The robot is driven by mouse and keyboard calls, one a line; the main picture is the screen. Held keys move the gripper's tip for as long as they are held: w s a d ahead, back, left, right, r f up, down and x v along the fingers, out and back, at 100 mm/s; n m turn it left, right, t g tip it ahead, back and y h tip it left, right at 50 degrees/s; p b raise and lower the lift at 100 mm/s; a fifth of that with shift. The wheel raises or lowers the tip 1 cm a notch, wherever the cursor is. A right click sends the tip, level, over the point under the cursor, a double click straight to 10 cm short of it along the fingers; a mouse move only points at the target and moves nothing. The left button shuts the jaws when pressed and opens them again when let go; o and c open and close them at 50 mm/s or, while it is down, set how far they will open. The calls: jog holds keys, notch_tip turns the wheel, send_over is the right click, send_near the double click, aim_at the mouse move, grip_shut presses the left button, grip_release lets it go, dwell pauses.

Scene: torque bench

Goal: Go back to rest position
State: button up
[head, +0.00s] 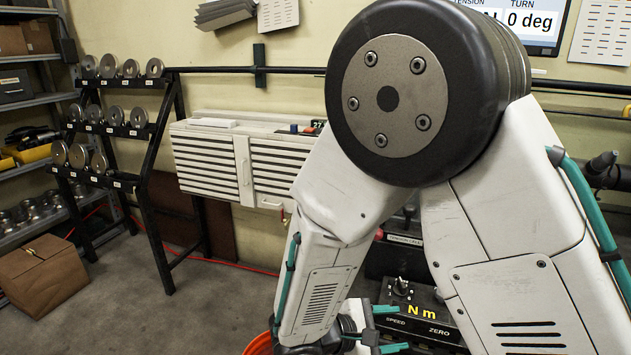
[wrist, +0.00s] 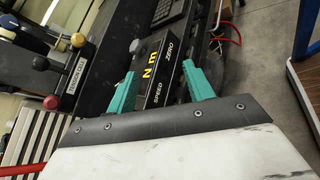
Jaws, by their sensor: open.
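My gripper (wrist: 160,88) shows in the wrist view as two green fingers, apart and empty, in front of a black control panel (wrist: 160,68) marked "N m", "SPEED" and "ZERO". In the head view my gripper (head: 390,329) is low in the picture, its green fingertips beside the same panel (head: 425,325). My white arm folds over and covers much of the right half of that view. Part of the bench and the display behind it is hidden by the arm.
A black rack (head: 120,130) of metal weights stands at the left, near a cardboard box (head: 42,275) on the floor. A white slatted cabinet (head: 215,160) is at the wall. Part of an orange bucket-like thing (head: 259,345) is below my arm. Floor at left centre is clear.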

jog(key=s+d+r+m+g+y, duration=0.1)
jog(key=s+d+r+m+y, duration=0.5)
jog(key=s+r, duration=0.3)
jog(key=s+d+r+m+g+y, duration=0.2)
jog(key=s+d+r+m+y, duration=0.3)
jog(key=s+r+m+y, duration=0.2)
notch_tip(320, 180, up, 5)
jog(key=shift+s+d+f+m, duration=0.15)
jog(key=shift+s+d+m, duration=0.25)
jog(key=shift+s+m, duration=0.75)
